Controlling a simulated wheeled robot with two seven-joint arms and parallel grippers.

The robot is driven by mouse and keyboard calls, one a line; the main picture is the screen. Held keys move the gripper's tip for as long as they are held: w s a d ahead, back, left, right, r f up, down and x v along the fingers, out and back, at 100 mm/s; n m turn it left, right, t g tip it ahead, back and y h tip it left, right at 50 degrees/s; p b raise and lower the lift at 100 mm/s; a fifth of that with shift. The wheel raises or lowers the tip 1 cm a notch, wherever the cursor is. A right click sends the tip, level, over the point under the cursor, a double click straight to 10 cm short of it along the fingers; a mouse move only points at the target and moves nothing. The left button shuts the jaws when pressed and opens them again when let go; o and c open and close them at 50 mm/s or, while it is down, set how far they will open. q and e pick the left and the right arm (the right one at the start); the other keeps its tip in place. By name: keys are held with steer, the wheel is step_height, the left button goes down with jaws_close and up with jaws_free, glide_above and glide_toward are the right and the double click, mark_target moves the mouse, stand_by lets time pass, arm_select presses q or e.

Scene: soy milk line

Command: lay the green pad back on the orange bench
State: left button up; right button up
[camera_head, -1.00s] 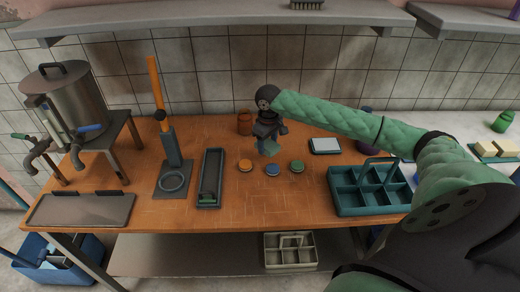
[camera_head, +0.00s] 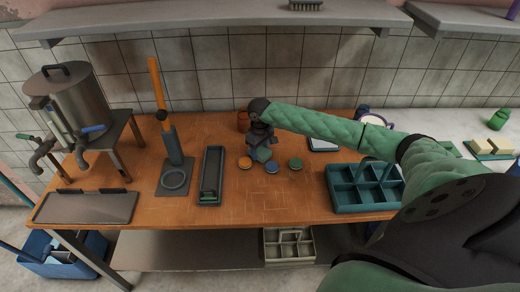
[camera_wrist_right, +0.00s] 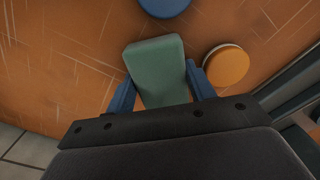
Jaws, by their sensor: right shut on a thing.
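My right gripper (camera_head: 262,146) is shut on the green pad (camera_head: 264,155). The pad is a flat, rounded rectangular block. In the right wrist view the pad (camera_wrist_right: 157,68) sits between the two blue fingers of the right gripper (camera_wrist_right: 160,85), its free end pointing away from the palm. The gripper hangs over the orange bench (camera_head: 240,207), just behind the coloured discs. I cannot tell whether the pad touches the bench top. My left gripper is not in view.
Near the pad lie an orange disc (camera_head: 245,163), a blue disc (camera_head: 272,167) and a green disc (camera_head: 295,164). A long dark tray (camera_head: 212,150) and an orange-handled press (camera_head: 172,150) stand left. A teal divided crate (camera_head: 352,208) stands right. The bench's front middle is clear.

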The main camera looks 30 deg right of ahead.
mark_target(260, 150)
steer(key=shift+f, duration=0.1)
steer(key=o, duration=0.7)
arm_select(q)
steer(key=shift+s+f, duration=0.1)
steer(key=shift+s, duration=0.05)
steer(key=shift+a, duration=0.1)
arm_select(e)
steer(key=shift+r, duration=0.25)
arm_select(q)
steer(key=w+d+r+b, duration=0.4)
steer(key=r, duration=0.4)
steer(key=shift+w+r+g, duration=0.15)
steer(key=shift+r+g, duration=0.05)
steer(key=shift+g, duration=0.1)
arm_select(e)
steer(key=shift+r, duration=5.85)
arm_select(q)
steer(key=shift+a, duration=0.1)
